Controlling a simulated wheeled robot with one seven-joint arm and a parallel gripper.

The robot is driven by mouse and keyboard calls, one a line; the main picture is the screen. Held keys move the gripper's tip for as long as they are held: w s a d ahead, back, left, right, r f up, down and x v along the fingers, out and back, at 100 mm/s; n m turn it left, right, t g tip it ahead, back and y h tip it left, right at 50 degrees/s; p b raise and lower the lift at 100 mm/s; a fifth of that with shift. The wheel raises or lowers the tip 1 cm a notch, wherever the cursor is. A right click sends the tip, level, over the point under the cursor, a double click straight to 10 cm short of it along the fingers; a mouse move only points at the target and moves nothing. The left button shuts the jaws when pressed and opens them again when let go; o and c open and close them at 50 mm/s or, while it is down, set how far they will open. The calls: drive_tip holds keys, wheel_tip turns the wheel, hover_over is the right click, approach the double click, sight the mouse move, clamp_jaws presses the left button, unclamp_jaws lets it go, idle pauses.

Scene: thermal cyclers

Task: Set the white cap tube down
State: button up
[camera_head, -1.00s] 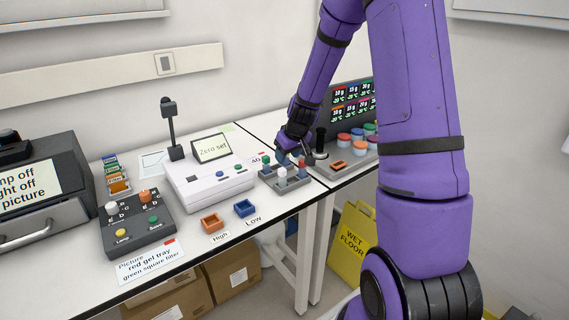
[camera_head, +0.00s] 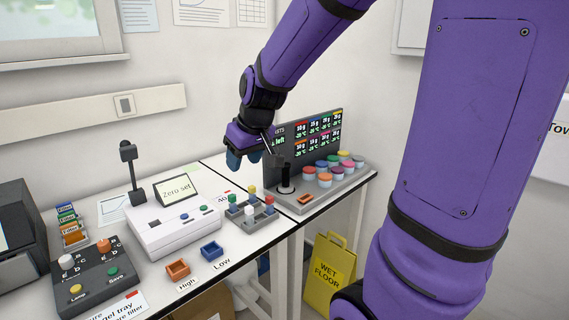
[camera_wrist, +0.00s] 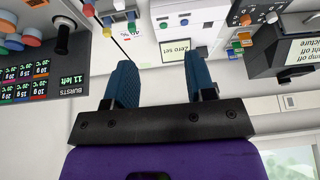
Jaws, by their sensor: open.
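The white cap tube (camera_head: 249,211) stands in the small grey rack (camera_head: 262,222), beside tubes with green, yellow, red and blue caps. In the wrist view the rack is cut off at the top edge, with a white cap (camera_wrist: 119,4) partly visible. My gripper (camera_head: 245,160) is raised above and behind the rack, clear of the tubes. In the wrist view its two blue fingers are apart with nothing between them (camera_wrist: 162,78).
A white balance (camera_head: 175,228) with a "Zero set" sign stands left of the rack. A dark display panel (camera_head: 315,140) and a console with coloured knobs (camera_head: 325,183) stand at right.

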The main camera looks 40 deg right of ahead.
drive_tip(key=s+a+r, duration=0.2)
drive_tip(key=s+r, duration=0.1)
drive_tip(key=s, duration=0.7)
drive_tip(key=s+a+r, duration=0.3)
drive_tip(key=s+r, duration=0.1)
drive_tip(key=s, duration=0.5)
drive_tip(key=shift+s+a+m, duration=0.15)
drive_tip(key=shift+s+m, duration=0.2)
drive_tip(key=shift+m, duration=0.05)
